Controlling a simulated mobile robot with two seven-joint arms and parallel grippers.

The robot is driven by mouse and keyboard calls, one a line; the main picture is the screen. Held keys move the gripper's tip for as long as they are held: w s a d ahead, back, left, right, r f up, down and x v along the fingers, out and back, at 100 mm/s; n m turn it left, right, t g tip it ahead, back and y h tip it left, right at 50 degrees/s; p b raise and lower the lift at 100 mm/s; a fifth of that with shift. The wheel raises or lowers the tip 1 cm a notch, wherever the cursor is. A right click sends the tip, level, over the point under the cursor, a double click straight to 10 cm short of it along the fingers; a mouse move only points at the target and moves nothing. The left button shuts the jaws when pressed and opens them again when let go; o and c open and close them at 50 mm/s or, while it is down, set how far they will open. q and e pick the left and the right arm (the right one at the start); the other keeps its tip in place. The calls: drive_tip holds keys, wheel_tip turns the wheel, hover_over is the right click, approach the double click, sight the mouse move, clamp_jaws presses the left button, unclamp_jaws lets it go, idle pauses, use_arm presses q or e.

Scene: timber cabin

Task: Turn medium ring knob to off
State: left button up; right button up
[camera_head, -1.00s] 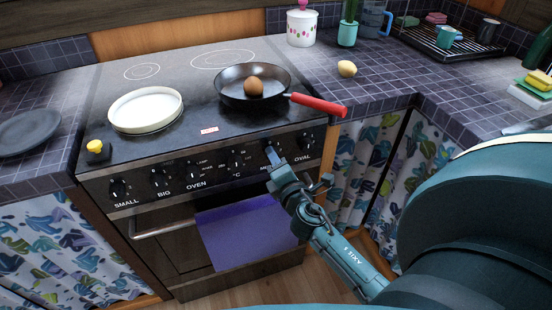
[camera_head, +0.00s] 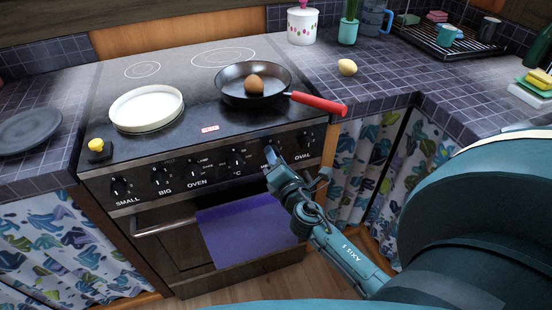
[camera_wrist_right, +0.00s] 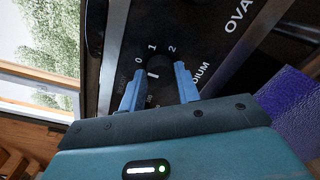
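The medium ring knob (camera_wrist_right: 155,68) is dark, with a white line on its face, and sits on the black front panel. The marks 0, 1 and 2 show around it in the right wrist view, and the line seems to point near the 1. My right gripper (camera_wrist_right: 159,84) is open, with one blue finger on each side of the knob; I see a gap between fingers and knob. In the head view the right gripper (camera_head: 271,153) is at the panel and hides most of this knob. My left gripper is not in view.
The stove (camera_head: 200,75) carries a white dish (camera_head: 146,109) and a pan (camera_head: 235,88) with a brown egg (camera_head: 253,84) and a red handle. The OVAL knob (camera_head: 306,141) is just right of my gripper. A purple towel (camera_head: 248,232) hangs below.

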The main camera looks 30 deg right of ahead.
drive_tip(key=o, duration=0.4)
use_arm(q)
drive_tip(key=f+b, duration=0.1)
drive_tip(key=b, duration=0.2)
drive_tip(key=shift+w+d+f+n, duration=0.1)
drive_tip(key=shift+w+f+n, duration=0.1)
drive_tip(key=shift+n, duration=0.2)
use_arm(e)
drive_tip(key=v, duration=1.3)
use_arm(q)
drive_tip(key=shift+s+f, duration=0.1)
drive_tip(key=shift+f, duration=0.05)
